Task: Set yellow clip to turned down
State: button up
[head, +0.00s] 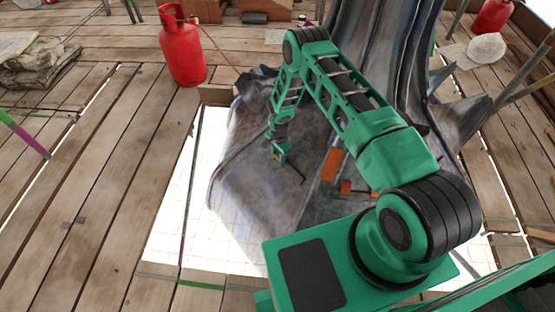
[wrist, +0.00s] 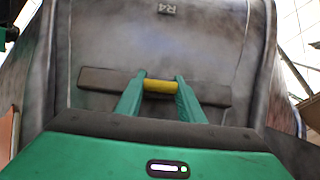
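The yellow clip (wrist: 160,86) is a short yellow bar lying crosswise in front of a long dark bar on a weathered grey metal face. My gripper (wrist: 160,80) has its two green fingers at either end of the clip in the wrist view. The clip fills the gap between them, and the gripper looks shut on it. The fingertips partly hide the clip's ends and the dark bar (wrist: 100,82). In the head view my gripper (head: 280,153) is small, low against the grey metal, and the clip's pose is hard to read there.
The grey metal piece (head: 240,185) spreads below my arm, with orange parts (head: 332,165) on it. A red gas cylinder (head: 182,50) stands at the back left. Plank decking (head: 90,200) surrounds a bright opening.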

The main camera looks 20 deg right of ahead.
jog(key=c, duration=0.4)
jog(key=shift+w, duration=0.1)
jog(key=d+y, duration=0.1)
jog(key=g+y, duration=0.1)
jog(key=y, duration=0.1)
jog(key=shift+w+d+r+y, duration=0.2)
jog(key=shift+w+d+y, duration=0.1)
jog(key=shift+w+d, duration=0.05)
jog(key=shift+w+d+g+y, duration=0.2)
jog(key=shift+d+g+y, duration=0.2)
jog(key=shift+y, duration=0.45)
jog(key=shift+w+d+g+y, duration=0.15)
jog(key=shift+d+g+y, duration=0.25)
jog(key=shift+y, duration=0.45)
jog(key=o, duration=1.1)
jog(key=shift+c, duration=0.2)
jog(key=shift+a, duration=0.1)
